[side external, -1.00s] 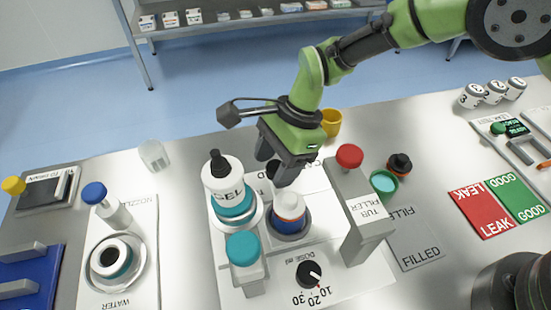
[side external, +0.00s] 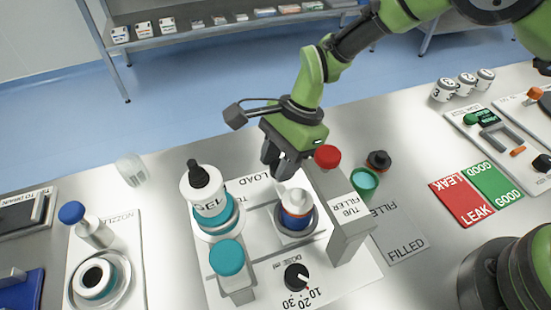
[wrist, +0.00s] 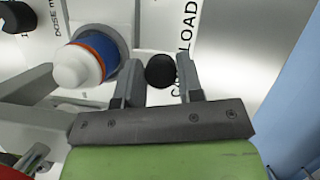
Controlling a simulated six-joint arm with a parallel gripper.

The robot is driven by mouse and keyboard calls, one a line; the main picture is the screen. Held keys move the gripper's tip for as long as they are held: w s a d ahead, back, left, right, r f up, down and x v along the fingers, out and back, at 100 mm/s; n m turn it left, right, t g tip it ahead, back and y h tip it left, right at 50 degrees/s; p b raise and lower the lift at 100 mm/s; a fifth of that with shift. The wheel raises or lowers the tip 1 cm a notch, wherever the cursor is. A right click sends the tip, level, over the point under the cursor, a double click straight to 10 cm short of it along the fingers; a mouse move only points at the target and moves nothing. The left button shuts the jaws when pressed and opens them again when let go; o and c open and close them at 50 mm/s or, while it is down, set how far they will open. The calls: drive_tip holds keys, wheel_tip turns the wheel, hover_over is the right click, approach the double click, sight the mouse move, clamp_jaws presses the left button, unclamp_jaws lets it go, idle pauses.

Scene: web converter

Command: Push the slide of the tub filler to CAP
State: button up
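The tub filler's white plate (side external: 262,184) carries a slide with a white tub (side external: 294,205) in a grey holder. The tub has a blue body and an orange ring, and it also shows in the wrist view (wrist: 85,62). My gripper (side external: 281,165) is low behind the tub. In the wrist view its fingers (wrist: 160,75) sit close on both sides of the slide's black knob (wrist: 160,71). The knob is hidden in the side view. The CAP label is mostly hidden by my fingers.
A grey post (side external: 346,220) with a red top stands just right of the tub. A gel bottle (side external: 207,205) and a teal-topped post (side external: 230,268) stand left. A dose dial (side external: 297,277) is in front. A teal cup (side external: 364,183) stands behind the grey post.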

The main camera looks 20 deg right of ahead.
drive_tip(key=o, duration=0.3)
drive_tip(key=shift+o, duration=0.2)
drive_tip(key=v, duration=1)
